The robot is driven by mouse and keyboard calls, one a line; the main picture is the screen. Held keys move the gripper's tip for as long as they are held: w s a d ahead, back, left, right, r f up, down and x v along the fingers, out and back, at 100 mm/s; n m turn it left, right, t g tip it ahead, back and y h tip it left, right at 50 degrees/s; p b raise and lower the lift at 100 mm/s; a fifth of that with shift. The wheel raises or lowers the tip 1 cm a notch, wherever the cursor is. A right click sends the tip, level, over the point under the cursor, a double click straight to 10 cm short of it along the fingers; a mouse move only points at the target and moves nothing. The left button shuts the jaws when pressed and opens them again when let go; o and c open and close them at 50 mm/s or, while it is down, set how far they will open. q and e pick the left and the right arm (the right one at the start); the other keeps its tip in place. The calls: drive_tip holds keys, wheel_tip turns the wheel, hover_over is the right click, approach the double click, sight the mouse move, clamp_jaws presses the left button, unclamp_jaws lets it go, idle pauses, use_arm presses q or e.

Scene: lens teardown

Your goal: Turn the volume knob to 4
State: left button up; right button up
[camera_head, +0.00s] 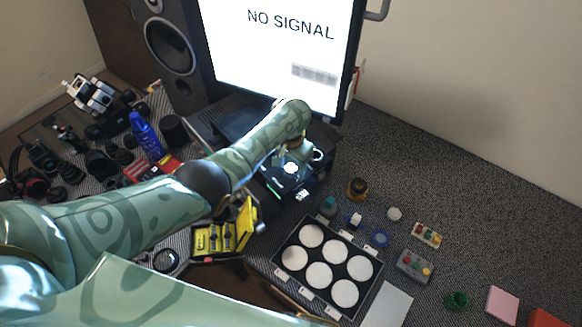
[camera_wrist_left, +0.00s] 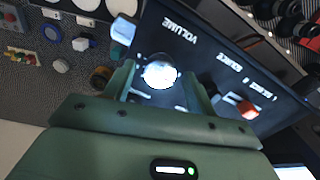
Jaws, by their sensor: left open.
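The volume knob is a round, bright white disc (camera_wrist_left: 160,73) on a dark panel (camera_wrist_left: 215,50) lettered VOLUME and SOURCE. It also shows in the head view as a pale disc (camera_head: 291,168) on the dark device under the screen. My left gripper (camera_wrist_left: 159,80) is open, with one finger on each side of the knob in the wrist view. I cannot tell whether the fingers touch it. The knob's pointer and number marks are too bright or small to read. My left gripper hides part of the device in the head view. My right gripper is not in view.
A screen reading NO SIGNAL (camera_head: 283,42) and a speaker (camera_head: 168,45) stand behind. A black tray with white discs (camera_head: 286,233), a yellow tool case (camera_head: 217,240) and small boxes lie in front. A blue bottle (camera_head: 146,137) and lenses crowd the left.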

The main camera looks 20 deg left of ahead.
use_arm(q)
drive_tip(key=c, duration=1)
